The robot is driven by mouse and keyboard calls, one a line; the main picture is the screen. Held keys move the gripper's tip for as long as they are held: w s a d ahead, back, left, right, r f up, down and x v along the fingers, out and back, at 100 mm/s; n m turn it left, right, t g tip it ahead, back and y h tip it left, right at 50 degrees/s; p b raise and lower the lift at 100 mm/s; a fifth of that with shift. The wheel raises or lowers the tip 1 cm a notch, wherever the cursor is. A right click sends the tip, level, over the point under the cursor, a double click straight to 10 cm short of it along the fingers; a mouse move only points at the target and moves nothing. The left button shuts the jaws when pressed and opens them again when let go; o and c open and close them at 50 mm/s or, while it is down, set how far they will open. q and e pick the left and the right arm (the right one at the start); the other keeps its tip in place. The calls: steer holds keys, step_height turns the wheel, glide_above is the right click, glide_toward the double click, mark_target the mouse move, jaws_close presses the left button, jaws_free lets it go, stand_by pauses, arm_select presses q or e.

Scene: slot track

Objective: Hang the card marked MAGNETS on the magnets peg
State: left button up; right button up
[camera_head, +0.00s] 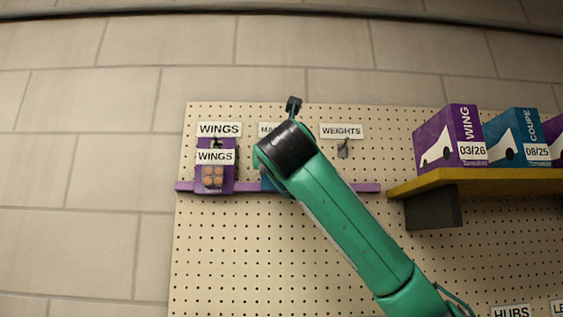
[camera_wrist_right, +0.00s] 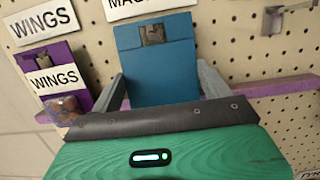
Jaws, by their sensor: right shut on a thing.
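A blue card (camera_wrist_right: 155,75) is held upright between the two fingers of my right gripper (camera_wrist_right: 162,84), close to the pegboard. No lettering shows on its visible side. A grey-brown patch (camera_wrist_right: 152,34) shows near its top, where a hang hole and peg could be; I cannot tell whether the peg passes through. The label over this spot (camera_wrist_right: 145,6) is cut off and reads only "MAG". In the head view my right arm covers most of that label (camera_head: 268,129), the peg and the card, leaving a blue sliver (camera_head: 267,184). My left gripper is not in view.
A purple WINGS card (camera_head: 214,178) hangs under the WINGS label (camera_head: 219,129) at left. The WEIGHTS peg (camera_head: 343,149) at right is bare. A purple rail (camera_head: 367,188) runs below the pegs. A yellow shelf (camera_head: 470,179) with boxes juts out at right.

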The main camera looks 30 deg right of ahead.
steer(key=o, duration=0.9)
steer(key=shift+o, duration=0.2)
steer(key=b+v, duration=0.7)
steer(key=v, duration=0.6)
steer(key=shift+s+a, duration=0.25)
steer(key=shift+s, duration=0.1)
steer(key=shift+w, duration=0.1)
